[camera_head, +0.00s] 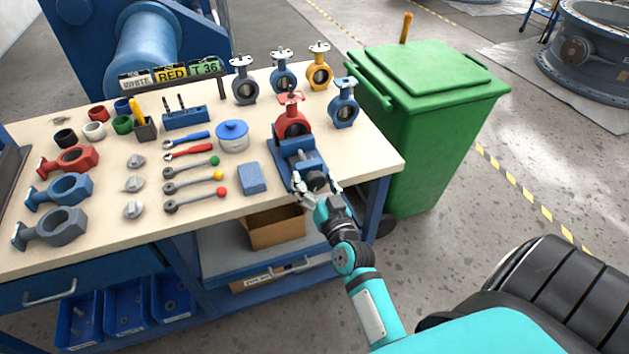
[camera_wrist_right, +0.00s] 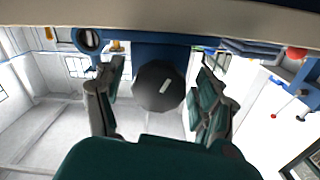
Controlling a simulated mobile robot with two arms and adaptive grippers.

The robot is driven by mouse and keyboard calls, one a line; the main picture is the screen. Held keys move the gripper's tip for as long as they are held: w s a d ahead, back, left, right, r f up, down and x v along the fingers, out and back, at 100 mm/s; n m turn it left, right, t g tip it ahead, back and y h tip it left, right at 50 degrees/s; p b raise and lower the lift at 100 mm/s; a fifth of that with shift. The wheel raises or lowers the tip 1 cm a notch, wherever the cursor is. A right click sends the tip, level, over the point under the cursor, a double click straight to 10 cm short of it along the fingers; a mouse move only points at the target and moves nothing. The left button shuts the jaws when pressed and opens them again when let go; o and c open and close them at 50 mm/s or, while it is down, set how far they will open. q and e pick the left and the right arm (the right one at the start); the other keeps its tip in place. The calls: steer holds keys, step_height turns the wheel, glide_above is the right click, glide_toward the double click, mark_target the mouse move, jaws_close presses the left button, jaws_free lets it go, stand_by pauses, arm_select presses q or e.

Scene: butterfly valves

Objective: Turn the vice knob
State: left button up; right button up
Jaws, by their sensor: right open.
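The blue vice (camera_head: 297,155) stands on the workbench near its front right edge, with a red butterfly valve (camera_head: 292,122) held in it. The dark round vice knob (camera_head: 316,180) faces the front edge. My right gripper (camera_head: 318,190) is open at the knob, one finger on each side. In the right wrist view the knob (camera_wrist_right: 160,85) shows as a dark disc with a pale mark, between the two spread fingers (camera_wrist_right: 158,95). A gap shows on both sides of the knob there. My left gripper is not in view.
The workbench top (camera_head: 110,225) carries wrenches, rings and several other valves, including a blue valve (camera_head: 343,103) right of the vice. A blue sponge-like block (camera_head: 251,179) lies left of the vice. A green bin (camera_head: 425,110) stands close to the bench's right side.

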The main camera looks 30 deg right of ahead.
steer(key=c, duration=1.2)
steer(key=shift+r+m+p, duration=0.1)
steer(key=shift+m+p, duration=0.2)
steer(key=shift+p, duration=0.15)
steer(key=shift+w, duration=0.1)
steer(key=o, duration=1.2)
